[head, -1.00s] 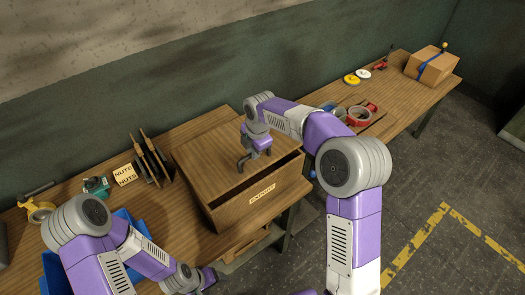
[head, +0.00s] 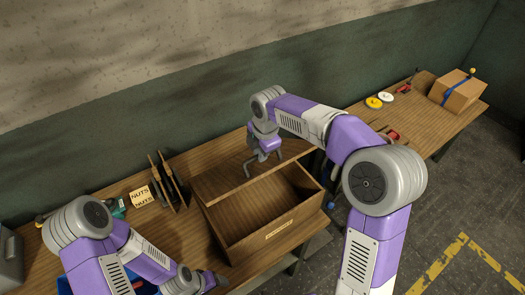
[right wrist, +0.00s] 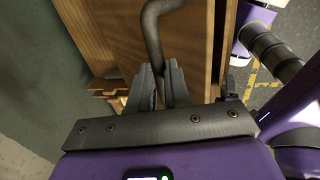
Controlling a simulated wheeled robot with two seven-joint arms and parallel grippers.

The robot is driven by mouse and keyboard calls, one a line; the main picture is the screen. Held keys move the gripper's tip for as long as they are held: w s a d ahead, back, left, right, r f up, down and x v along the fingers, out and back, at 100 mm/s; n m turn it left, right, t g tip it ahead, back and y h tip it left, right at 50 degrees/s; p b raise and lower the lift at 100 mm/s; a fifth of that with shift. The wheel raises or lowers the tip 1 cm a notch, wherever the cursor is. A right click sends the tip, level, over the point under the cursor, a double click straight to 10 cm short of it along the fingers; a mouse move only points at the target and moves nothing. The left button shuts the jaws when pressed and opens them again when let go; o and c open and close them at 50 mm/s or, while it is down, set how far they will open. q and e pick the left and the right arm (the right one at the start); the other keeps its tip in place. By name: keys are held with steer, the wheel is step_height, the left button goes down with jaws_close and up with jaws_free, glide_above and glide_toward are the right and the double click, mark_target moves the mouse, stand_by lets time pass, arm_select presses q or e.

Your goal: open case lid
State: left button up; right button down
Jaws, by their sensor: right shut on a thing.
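The wooden case (head: 279,231) stands on the workbench with a label on its front. Its lid (head: 222,180) is slid back towards the wall, so most of the inside shows and looks empty. My right gripper (head: 262,158) is over the lid, shut on its dark bent handle (head: 248,170). In the right wrist view the handle (right wrist: 154,35) runs down between the fingers of the right gripper (right wrist: 160,85). My left gripper (head: 212,281) is low in the head view, left of the case and apart from it; its jaws are too small to read.
Dark upright plates (head: 168,182) and a NUTS card (head: 142,197) stand just left of the case. A strapped cardboard box (head: 456,92) and yellow and white discs (head: 379,99) are on the bench at right. The wall is close behind the lid.

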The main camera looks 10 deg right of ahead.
steer(key=shift+w+a+f, duration=0.1)
steer(key=shift+a+f, duration=0.1)
